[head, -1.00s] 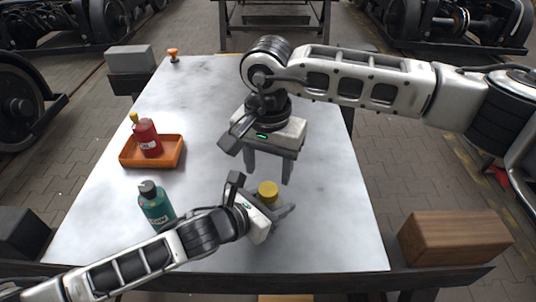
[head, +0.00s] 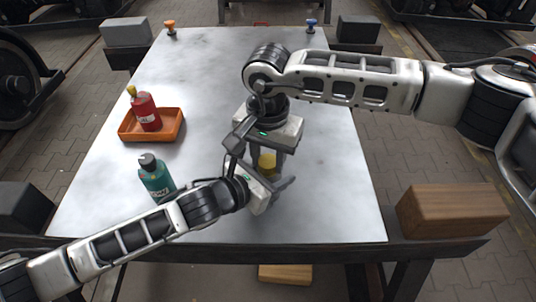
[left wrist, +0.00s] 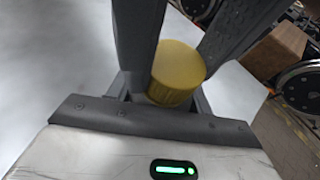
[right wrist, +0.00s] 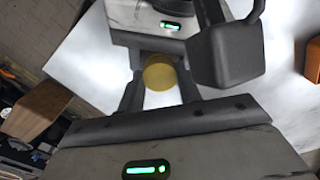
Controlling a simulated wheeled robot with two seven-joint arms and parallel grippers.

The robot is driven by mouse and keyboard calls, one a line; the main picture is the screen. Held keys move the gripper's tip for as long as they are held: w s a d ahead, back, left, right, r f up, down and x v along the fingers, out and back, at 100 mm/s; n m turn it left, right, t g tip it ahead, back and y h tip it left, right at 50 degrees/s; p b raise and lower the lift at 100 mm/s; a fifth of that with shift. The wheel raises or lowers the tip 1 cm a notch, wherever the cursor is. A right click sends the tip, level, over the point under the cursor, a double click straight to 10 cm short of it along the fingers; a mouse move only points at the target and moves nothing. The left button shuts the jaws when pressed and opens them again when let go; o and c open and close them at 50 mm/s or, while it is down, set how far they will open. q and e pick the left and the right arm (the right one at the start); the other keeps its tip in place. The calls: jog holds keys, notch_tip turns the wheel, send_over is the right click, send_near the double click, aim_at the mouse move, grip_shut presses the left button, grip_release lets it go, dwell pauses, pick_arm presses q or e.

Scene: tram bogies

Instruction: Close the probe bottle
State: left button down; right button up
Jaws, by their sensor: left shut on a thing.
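A round yellow cap (head: 267,163) shows between my two grippers, near the front middle of the table. It also shows in the left wrist view (left wrist: 177,73) and the right wrist view (right wrist: 160,73). The body of the probe bottle under it is hidden, so I cannot tell whether the cap sits fully on it. My left gripper (head: 262,174) is shut on what I take to be the bottle, just below the cap. My right gripper (head: 266,160) points down from above, its fingers apart on either side of the cap. Contact with the cap is unclear.
An orange tray (head: 127,135) holds a red bottle (head: 146,113) at the left. A teal bottle (head: 155,178) with a black cap stands near my left forearm. Orange (head: 170,28) and blue (head: 311,25) small pieces are at the back edge. The right side of the table is clear.

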jog(key=m, duration=1)
jog(key=o, duration=1.1)
jog(key=shift+r, duration=2.25)
